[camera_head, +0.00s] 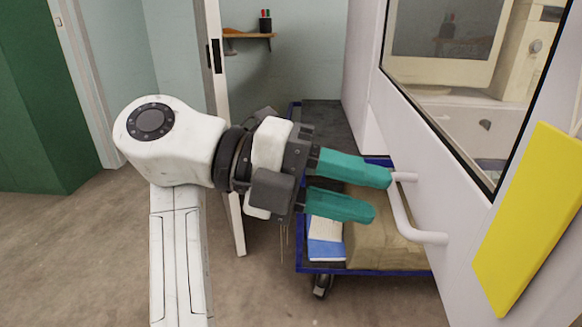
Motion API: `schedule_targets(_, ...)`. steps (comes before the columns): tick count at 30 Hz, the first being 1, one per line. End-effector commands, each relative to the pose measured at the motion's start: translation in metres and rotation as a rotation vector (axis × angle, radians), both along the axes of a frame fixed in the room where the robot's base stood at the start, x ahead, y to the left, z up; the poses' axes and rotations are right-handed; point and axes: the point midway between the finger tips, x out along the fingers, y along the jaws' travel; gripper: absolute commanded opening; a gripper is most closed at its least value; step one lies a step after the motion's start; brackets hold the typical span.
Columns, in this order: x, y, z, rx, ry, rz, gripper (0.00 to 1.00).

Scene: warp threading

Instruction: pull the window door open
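The window door (425,165) is a white panel at the right, with a dark-framed glass pane (455,70). It looks shut, though its edges are only partly in view. A white bar handle (402,213) stands out from the door below the glass. My gripper (381,196) has two teal fingers, spread apart with nothing visibly between them. The fingers point right at the handle. The upper fingertip overlaps or lies very near the handle's upper end; I cannot tell if they touch. The lower fingertip is left of the bar, with a gap.
A blue-rimmed cart (365,271) stands below and behind my gripper, carrying a brown package (385,245) and a blue-and-white item (325,240). A yellow panel (530,215) is on the door at right. An open door edge (212,60) stands behind my arm. Floor is clear at left.

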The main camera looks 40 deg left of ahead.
Motion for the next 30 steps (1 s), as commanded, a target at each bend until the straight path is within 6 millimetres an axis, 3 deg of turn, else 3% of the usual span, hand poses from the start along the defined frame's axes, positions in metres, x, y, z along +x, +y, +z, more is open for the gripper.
schedule_targets(6, -0.024, 0.038, 0.011, 0.001, 0.004, 0.004, 0.36)
schedule_targets(12, -0.037, 0.057, 0.015, 0.001, 0.003, 0.0, 0.36)
schedule_targets(30, -0.041, 0.064, 0.016, -0.001, 0.001, 0.0, 0.36)
